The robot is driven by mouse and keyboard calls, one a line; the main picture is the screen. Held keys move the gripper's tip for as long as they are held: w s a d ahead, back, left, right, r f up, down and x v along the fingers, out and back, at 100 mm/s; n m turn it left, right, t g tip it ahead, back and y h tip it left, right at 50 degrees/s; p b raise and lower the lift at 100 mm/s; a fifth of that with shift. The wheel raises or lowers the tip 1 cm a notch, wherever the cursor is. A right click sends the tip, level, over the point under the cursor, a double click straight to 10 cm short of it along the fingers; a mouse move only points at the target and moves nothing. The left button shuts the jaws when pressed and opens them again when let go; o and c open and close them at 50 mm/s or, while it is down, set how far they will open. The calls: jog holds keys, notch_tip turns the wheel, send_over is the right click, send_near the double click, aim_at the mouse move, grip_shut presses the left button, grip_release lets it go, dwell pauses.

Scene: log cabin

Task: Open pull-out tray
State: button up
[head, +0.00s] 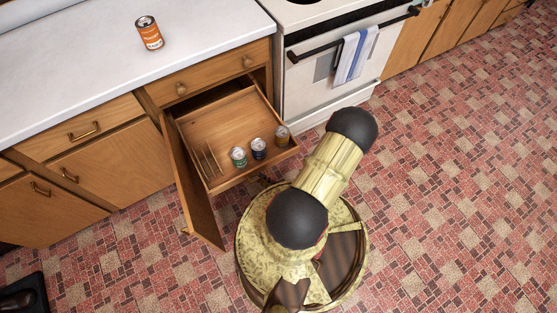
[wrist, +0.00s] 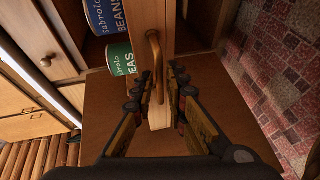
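In the wrist view the tray's front board (wrist: 166,30) carries a curved handle (wrist: 154,62). My gripper (wrist: 160,77) is at this handle, its fingers apart on either side of it. I see a gap and no clear grip. My arm hides the gripper in the head view.
The cabinet door (head: 190,185) stands open left of the tray. A white stove (head: 325,80) with a towel (head: 355,55) is at the right. An orange can (head: 149,33) stands on the white counter (head: 80,65). The tiled floor (head: 450,180) is clear at right.

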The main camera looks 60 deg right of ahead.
jog(key=v, duration=1)
jog(key=shift+s+d, duration=0.1)
jog(key=shift+s, duration=0.1)
dwell(0.6)
